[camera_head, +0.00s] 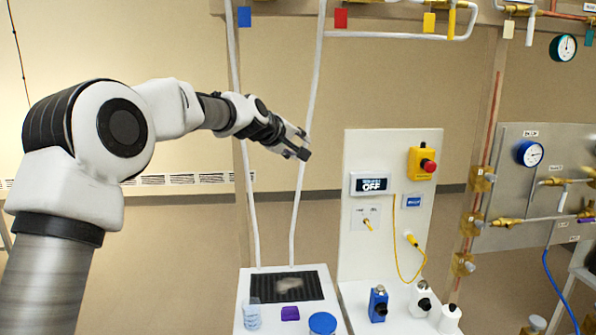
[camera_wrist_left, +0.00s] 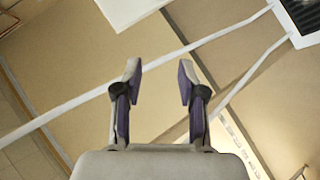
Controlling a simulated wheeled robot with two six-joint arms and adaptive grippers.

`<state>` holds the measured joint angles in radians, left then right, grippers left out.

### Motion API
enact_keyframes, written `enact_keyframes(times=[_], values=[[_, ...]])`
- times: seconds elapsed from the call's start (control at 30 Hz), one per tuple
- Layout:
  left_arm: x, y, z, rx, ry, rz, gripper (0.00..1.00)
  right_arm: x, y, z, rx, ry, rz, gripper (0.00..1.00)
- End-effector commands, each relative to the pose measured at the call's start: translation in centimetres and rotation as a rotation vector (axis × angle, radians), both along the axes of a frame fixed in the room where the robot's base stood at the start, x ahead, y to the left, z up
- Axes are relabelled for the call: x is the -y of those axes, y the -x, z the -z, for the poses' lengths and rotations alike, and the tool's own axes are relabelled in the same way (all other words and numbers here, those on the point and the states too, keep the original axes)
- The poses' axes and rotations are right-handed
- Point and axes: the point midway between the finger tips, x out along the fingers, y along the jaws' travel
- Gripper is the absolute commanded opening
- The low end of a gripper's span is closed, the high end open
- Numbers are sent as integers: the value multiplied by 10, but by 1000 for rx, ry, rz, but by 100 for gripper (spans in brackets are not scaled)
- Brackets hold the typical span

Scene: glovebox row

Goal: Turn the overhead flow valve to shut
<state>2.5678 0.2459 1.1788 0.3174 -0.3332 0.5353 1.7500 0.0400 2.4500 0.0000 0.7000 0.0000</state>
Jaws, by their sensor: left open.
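My left gripper (camera_head: 303,144) is raised in front of the beige wall, left of the white control panel. In the left wrist view its two fingers (camera_wrist_left: 160,80) stand apart with nothing between them. White pipes and the wall show beyond them. At the top of the head view, a yellow handle (camera_head: 452,18) hangs near the overhead pipe, and a brass valve with a white handle (camera_head: 531,27) is further right. I cannot tell which of these is the overhead flow valve. The gripper is well left of and below both. My right gripper is not in view.
The white panel (camera_head: 388,147) carries an OFF display (camera_head: 373,184) and a red button (camera_head: 428,166). Bottles and a purple block (camera_head: 290,313) stand on benches below. Blue, red and yellow tags hang above. Two white vertical pipes (camera_head: 310,100) run close to my left gripper.

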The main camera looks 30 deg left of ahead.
Motion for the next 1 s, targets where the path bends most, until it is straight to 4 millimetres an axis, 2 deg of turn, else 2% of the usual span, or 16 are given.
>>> enact_keyframes(times=[0.1, 0.3, 0.87, 0.93, 1.0], values=[[4, -2, 28, -33, -26, 6, 40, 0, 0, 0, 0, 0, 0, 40], [7, -2, 57, -65, -53, 12, 40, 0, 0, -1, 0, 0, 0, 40], [8, -2, 63, -72, -60, 13, 40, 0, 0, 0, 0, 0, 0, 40], [10, -2, 76, -88, -70, 18, 40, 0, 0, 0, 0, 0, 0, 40], [13, 0, 105, -121, -96, 26, 40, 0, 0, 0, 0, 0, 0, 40]])
